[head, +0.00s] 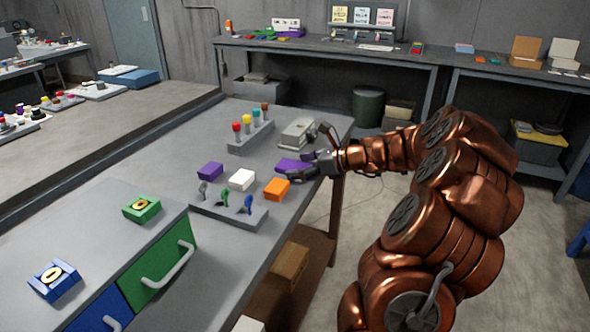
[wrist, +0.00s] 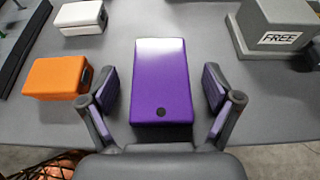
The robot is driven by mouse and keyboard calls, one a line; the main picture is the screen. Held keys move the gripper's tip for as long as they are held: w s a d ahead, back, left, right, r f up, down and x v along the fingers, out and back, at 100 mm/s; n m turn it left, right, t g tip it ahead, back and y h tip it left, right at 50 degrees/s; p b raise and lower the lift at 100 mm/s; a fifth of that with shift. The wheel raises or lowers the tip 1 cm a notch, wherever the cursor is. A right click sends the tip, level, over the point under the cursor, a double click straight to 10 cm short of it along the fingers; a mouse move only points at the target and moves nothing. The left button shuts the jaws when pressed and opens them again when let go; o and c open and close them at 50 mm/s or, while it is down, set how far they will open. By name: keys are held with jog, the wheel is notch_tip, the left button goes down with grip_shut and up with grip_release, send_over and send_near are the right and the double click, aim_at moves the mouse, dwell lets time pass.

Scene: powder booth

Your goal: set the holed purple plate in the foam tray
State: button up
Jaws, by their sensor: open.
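The holed purple plate (wrist: 160,75) lies on the grey workbench, a flat purple block with a small dark hole near its near end in the wrist view. In the head view it shows as a purple block (head: 291,165) at the bench's right edge. My gripper (wrist: 161,92) is open, with one finger on each side of the plate and a gap on both sides. In the head view my gripper (head: 306,165) reaches in from the right at the plate. I cannot make out which thing is the foam tray.
An orange block (head: 277,188), a white block (head: 242,180) and another purple block (head: 210,171) lie nearby. A grey box marked FREE (wrist: 277,37) stands right of the plate. A grey base (head: 256,216) with coloured keys and a rack of coloured knobs (head: 250,138) also stand there.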

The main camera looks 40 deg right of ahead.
aim_at(300, 167)
jog(key=c, duration=1.5)
jog(key=shift+r, duration=0.1)
jog(key=shift+r+p, duration=0.35)
jog(key=shift+r, duration=1.25)
jog(key=shift+s+r, duration=0.2)
jog(key=shift+r, duration=0.05)
jog(key=s, duration=0.5)
jog(key=s+a, duration=0.1)
jog(key=s, duration=0.4)
jog(key=s+r, duration=0.1)
jog(key=s, duration=0.4)
jog(key=shift+s+a+r, duration=0.1)
jog(key=shift+s+a, duration=0.1)
jog(key=shift+s, duration=0.05)
